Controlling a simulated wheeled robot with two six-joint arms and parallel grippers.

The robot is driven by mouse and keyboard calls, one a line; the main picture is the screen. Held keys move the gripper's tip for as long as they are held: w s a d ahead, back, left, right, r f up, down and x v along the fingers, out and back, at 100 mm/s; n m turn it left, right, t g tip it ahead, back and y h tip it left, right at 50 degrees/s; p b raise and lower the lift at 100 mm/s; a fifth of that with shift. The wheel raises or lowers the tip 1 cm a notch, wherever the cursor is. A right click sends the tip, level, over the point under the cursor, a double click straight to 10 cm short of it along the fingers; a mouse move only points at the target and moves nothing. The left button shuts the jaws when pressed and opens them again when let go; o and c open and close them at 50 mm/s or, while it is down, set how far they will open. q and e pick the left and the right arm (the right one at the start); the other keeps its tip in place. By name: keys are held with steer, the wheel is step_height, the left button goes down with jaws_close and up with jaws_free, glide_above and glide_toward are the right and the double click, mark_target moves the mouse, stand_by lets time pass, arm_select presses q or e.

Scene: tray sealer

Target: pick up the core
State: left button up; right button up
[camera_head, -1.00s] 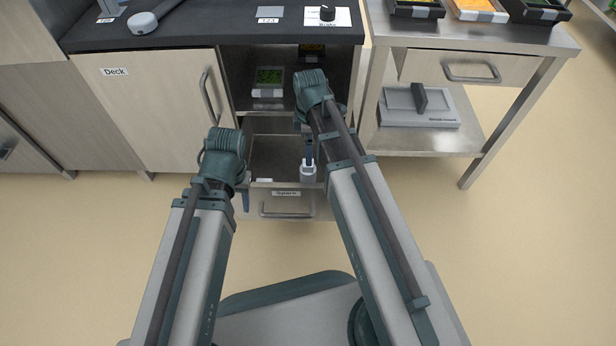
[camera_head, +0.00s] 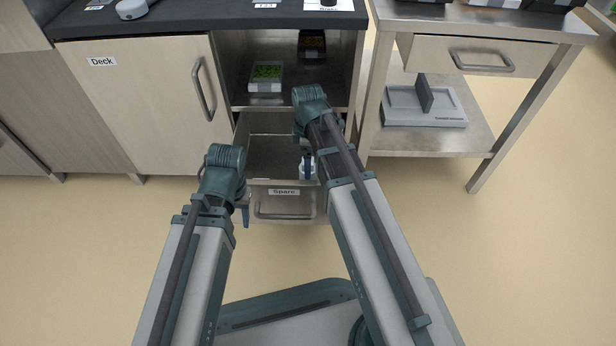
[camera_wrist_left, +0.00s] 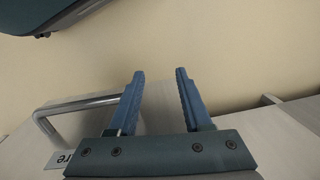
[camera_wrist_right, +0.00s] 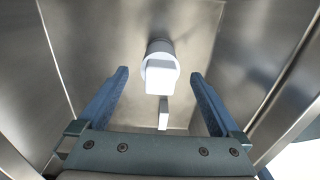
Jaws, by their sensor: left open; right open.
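The core, as I take it, is a white, round-ended piece (camera_wrist_right: 160,72) standing in the open metal drawer in the right wrist view. It shows small and partly hidden behind my right gripper in the head view (camera_head: 307,170). My right gripper (camera_wrist_right: 160,78) is open and empty, its fingers on either side of the white piece in the picture with gaps to both. I cannot tell how far above it they are. My left gripper (camera_wrist_left: 158,73) is open and empty, outside the drawer at its front left, also seen in the head view (camera_head: 246,218).
The drawer (camera_head: 285,183) labelled "Spare" is pulled out below an open cabinet with a tray of green contents (camera_head: 265,78). A closed "Deck" door (camera_head: 135,100) is at left. A metal table (camera_head: 440,143) with a grey device (camera_head: 425,106) stands at right. The front floor is clear.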

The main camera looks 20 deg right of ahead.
steer(key=shift+f, duration=0.7)
arm_select(q)
steer(key=shift+f, duration=0.6)
arm_select(e)
steer(key=shift+r, duration=0.1)
steer(key=c, duration=1.5)
arm_select(q)
steer(key=shift+r, duration=0.1)
arm_select(e)
steer(key=shift+r, duration=0.1)
arm_select(q)
step_height(320, 180, up, 10)
steer(key=p, duration=1)
arm_select(e)
step_height(320, 180, up, 10)
arm_select(q)
steer(key=shift+r, duration=0.15)
arm_select(e)
steer(key=shift+r, duration=0.1)
